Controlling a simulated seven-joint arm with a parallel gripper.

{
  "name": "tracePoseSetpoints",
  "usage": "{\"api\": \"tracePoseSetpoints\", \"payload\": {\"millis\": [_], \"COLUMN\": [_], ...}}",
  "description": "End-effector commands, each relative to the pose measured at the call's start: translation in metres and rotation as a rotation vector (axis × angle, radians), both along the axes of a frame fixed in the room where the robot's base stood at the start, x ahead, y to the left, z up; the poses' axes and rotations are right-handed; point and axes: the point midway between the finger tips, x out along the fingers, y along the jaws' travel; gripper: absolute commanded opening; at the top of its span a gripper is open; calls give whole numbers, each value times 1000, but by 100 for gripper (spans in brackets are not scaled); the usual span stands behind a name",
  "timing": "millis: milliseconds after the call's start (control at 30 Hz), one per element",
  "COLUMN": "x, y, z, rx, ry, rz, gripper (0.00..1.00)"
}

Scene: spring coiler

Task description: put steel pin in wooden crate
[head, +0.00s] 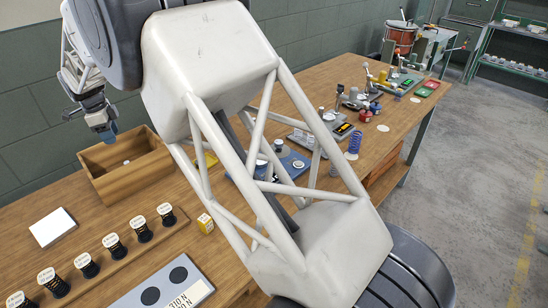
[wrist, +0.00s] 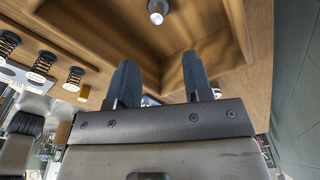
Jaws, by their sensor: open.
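The wooden crate (head: 137,182) stands on the bench at the left in the head view. A small pale metal piece (head: 126,162), which looks like the steel pin, is inside it. In the wrist view the pin (wrist: 157,9) shows its round end on the crate floor, near the top edge of the picture. My gripper (head: 108,136) hangs above the crate's left end, pointing down, apart from the pin. In the wrist view its two blue fingers (wrist: 160,78) are spread with nothing between them.
Several labelled springs (head: 113,246) stand on a wooden strip in front of the crate, with a yellow box (head: 205,223) nearby. Tools and fixtures fill the bench farther right. My arm hides the bench's middle.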

Motion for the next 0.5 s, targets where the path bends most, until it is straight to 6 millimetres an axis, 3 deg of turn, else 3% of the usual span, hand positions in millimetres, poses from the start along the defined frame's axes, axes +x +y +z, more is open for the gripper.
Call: {"api": "tracePoseSetpoints", "payload": {"millis": [267, 367, 500], "x": [2, 4, 8], "y": [-8, -23, -59], "z": [5, 13, 32], "rx": [2, 5, 12], "ry": [0, 0, -1], "rz": [9, 26, 69], "gripper": [46, 46, 46]}}
